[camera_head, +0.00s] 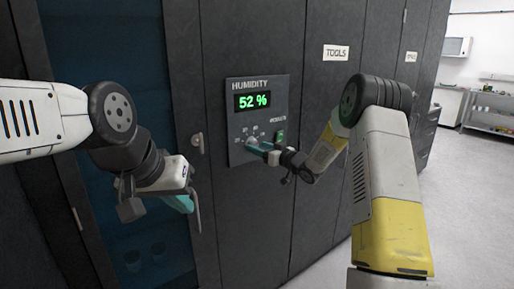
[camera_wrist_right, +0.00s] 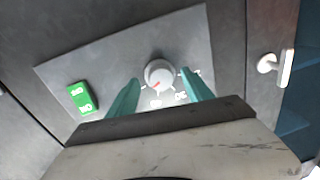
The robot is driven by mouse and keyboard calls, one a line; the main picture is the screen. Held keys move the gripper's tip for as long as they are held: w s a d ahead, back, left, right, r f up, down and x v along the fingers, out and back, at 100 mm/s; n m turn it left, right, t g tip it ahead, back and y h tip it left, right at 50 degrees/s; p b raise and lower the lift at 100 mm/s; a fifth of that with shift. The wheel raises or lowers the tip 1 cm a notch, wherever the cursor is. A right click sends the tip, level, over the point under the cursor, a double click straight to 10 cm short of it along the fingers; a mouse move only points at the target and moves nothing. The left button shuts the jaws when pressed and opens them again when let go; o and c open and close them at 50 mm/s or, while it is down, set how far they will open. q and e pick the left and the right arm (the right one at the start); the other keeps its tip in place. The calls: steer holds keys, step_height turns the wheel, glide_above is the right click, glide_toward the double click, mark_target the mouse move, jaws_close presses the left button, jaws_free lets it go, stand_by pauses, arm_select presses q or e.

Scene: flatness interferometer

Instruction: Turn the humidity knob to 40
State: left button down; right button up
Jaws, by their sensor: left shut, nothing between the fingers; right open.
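The humidity panel (camera_head: 238,120) is a grey plate on a dark cabinet door, with a green display (camera_head: 253,101) reading 52 %. The round, light grey humidity knob (camera_wrist_right: 159,75) with a red mark sits between the two teal fingers of my right gripper (camera_wrist_right: 160,98) in the right wrist view. The fingers are open, one on each side of the knob; I cannot tell whether they touch it. My left gripper (camera_head: 188,203) is shut and empty, left of the panel.
A green power switch (camera_wrist_right: 82,98) is on the panel beside the knob. A door handle (camera_head: 198,142) is left of the panel. Dark cabinets labelled TOOLS (camera_head: 336,52) stand to the right. Open floor (camera_head: 470,190) and a metal shelf (camera_head: 490,112) lie further right.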

steer(key=shift+x, duration=0.8)
jaws_close()
steer(key=shift+n, duration=0.3)
steer(key=n, duration=0.3)
steer(key=shift+r, duration=0.1)
steer(key=shift+n+h, duration=0.4)
steer(key=shift+n, duration=1.9)
